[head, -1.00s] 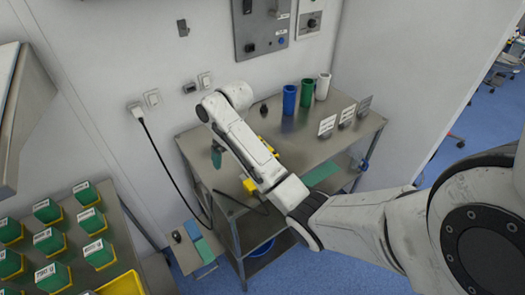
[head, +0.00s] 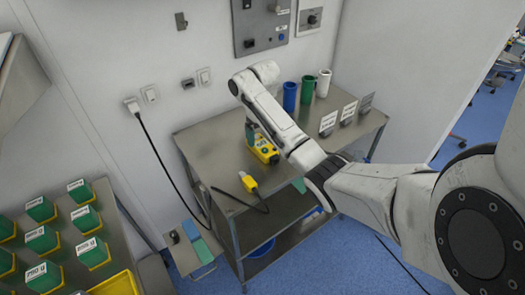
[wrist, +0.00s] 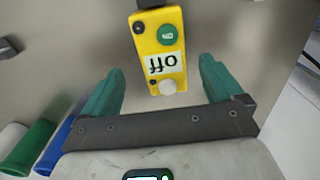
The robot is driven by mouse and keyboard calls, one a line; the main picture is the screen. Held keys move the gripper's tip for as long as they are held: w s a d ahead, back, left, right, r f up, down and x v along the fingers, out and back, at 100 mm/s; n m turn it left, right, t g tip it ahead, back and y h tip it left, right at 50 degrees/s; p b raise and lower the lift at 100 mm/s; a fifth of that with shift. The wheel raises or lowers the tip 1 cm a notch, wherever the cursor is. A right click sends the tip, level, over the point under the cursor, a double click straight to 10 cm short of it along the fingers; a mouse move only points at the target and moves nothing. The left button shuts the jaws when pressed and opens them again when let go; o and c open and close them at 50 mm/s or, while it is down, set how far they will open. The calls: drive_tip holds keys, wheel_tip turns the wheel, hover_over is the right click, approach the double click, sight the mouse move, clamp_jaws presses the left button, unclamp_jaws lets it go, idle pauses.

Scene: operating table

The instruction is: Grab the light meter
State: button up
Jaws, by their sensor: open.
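The light meter appears to be the yellow box (head: 264,151) lying on the steel table. In the wrist view the yellow box (wrist: 158,45) shows an "Off" label, a green round button and a white dome at its near end. My gripper (head: 250,133) is over the table by the box, partly hidden behind my arm in the head view. In the wrist view its two teal fingers (wrist: 160,75) are spread wide and empty. The dome end shows between them, with a gap on both sides. Contact is not visible.
Blue, green and white cylinders (head: 307,90) and several small signs (head: 347,112) stand on the steel table (head: 205,150). A yellow piece with a black cable (head: 248,182) lies near the front edge. Green boxes (head: 41,209) fill the table at left. The wall is close behind.

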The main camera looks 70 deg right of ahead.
sight(262, 145)
wheel_tip(262, 145, down, 5)
drive_tip(key=shift+a+r+p, duration=0.1)
drive_tip(key=shift+a+p, duration=0.05)
drive_tip(key=shift+p, duration=0.2)
drive_tip(key=shift+c, duration=0.2)
drive_tip(key=c, duration=1.2)
drive_tip(key=shift+o, duration=0.2)
drive_tip(key=shift+w+r, duration=0.1)
drive_tip(key=shift+r, duration=0.1)
